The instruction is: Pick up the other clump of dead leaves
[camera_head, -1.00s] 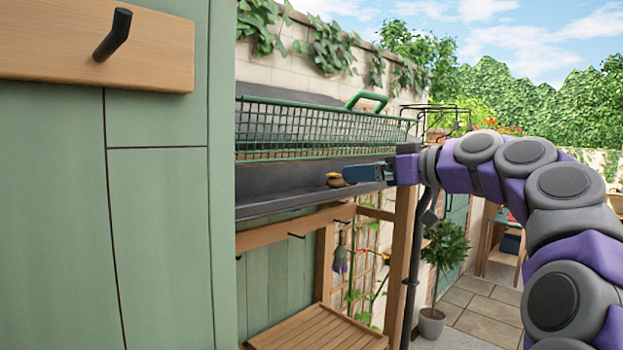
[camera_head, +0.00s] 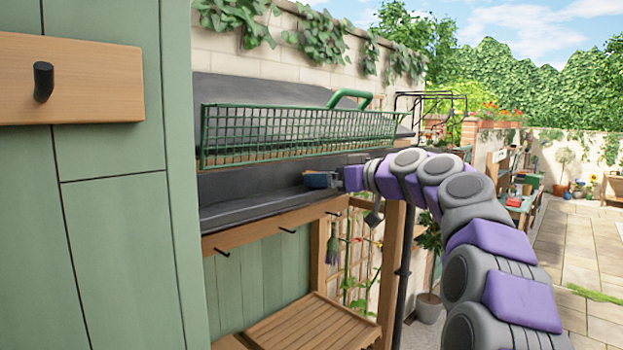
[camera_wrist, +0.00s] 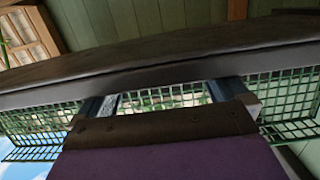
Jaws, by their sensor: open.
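No clump of dead leaves can be made out in either current view. My gripper (camera_head: 318,180) is at the dark gutter-like ledge (camera_head: 250,190), below the green wire basket (camera_head: 290,132). In the wrist view, my gripper (camera_wrist: 158,98) has its two fingers wide apart. Only the green mesh and a pale background show between them. The dark ledge crosses the wrist view just beyond the fingertips. The space behind the fingers is hidden in the head view.
A green shed door (camera_head: 115,230) with a hooked wooden rail (camera_head: 85,80) stands close on the left. A slatted wooden bench (camera_head: 315,335) is below the ledge. A wooden post (camera_head: 391,260) stands under my forearm. Open paving (camera_head: 590,250) lies to the right.

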